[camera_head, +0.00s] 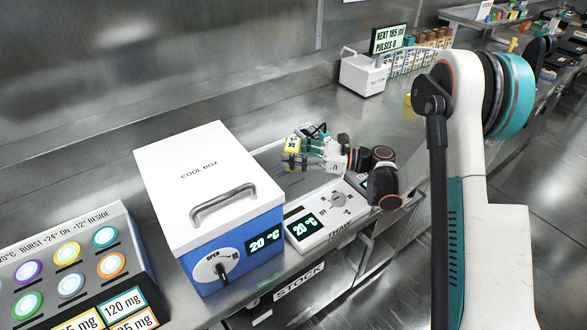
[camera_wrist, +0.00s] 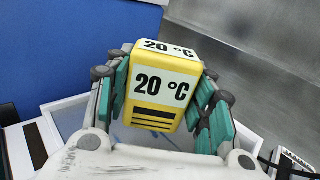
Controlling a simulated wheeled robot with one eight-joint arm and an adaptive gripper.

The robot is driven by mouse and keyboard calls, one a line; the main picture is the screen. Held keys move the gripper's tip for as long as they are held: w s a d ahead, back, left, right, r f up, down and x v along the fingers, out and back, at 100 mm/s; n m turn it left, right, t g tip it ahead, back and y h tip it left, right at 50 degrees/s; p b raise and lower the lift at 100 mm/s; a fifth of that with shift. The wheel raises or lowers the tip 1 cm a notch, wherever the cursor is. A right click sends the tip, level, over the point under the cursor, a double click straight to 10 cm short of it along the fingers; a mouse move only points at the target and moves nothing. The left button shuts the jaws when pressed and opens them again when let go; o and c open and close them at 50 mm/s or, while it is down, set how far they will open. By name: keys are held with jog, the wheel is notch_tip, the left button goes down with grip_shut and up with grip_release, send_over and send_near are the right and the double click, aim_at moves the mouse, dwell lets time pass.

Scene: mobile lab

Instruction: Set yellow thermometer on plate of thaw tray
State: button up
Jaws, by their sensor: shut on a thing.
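The yellow thermometer (camera_head: 291,146) is a small block with white "20 °C" labels. My gripper (camera_head: 296,156) is shut on it, with teal finger pads on its two sides. In the wrist view the thermometer (camera_wrist: 160,92) sits between the fingers (camera_wrist: 162,100), its label facing the camera. The thaw tray (camera_head: 322,214) stands right of the cool box, with a dial and a "20 °C" display on its white front. The thermometer is over the tray's plate (camera_wrist: 72,116), which is largely hidden by my gripper. I cannot tell if they touch.
The white and blue cool box (camera_head: 208,185) stands close on the left, its lid shut, rising beside the tray. A panel of coloured buttons (camera_head: 75,270) is at the lower left. A white device (camera_head: 363,73) with a sign stands farther back. Steel wall runs behind.

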jog(key=shift+f+b, duration=0.8)
jog(key=shift+f, duration=1.45)
jog(key=o, duration=1.1)
jog(key=shift+f, duration=0.1)
